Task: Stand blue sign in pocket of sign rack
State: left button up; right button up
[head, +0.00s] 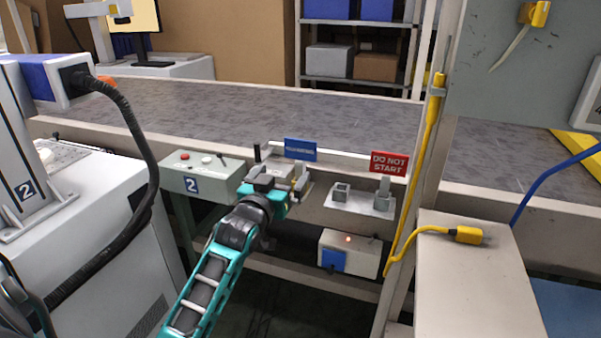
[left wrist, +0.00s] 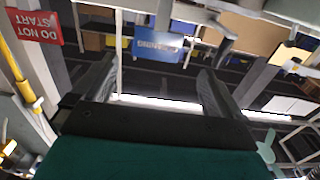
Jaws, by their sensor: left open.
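The blue sign (head: 300,149) is upright just beyond my left gripper (head: 284,182) in the head view, at the front edge of the conveyor. In the left wrist view the blue sign (left wrist: 157,47) appears upside down, between and beyond the spread fingers of my left gripper (left wrist: 155,78). The gripper is open and empty. Its body hides whatever is under the sign. The grey sign rack (head: 349,205) is to the right of the gripper, with an empty-looking pocket (head: 341,192) at its left. A red DO NOT START sign (head: 389,163) stands at its right.
A control box (head: 199,177) marked 2 is left of the gripper. A grey box (head: 347,252) with a small red light is below the rack. A post with a yellow cable (head: 421,150) rises at the rack's right. The conveyor surface (head: 230,108) behind is clear.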

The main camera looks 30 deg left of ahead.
pick_arm(q)
send_near(300, 153)
jog(key=x, duration=0.3)
jog(key=b+x, duration=0.1)
jog(key=x, duration=0.1)
jog(key=b+x, duration=0.1)
jog(key=x, duration=0.1)
jog(key=shift+w+f, duration=0.2)
jog(key=shift+w, duration=0.05)
jog(key=shift+w+a, duration=0.2)
jog(key=shift+w, duration=0.4)
jog(key=shift+r, duration=0.1)
pick_arm(e)
notch_tip(300, 153, down, 3)
jog(key=shift+s+f, duration=0.1)
pick_arm(q)
jog(key=c, duration=0.8)
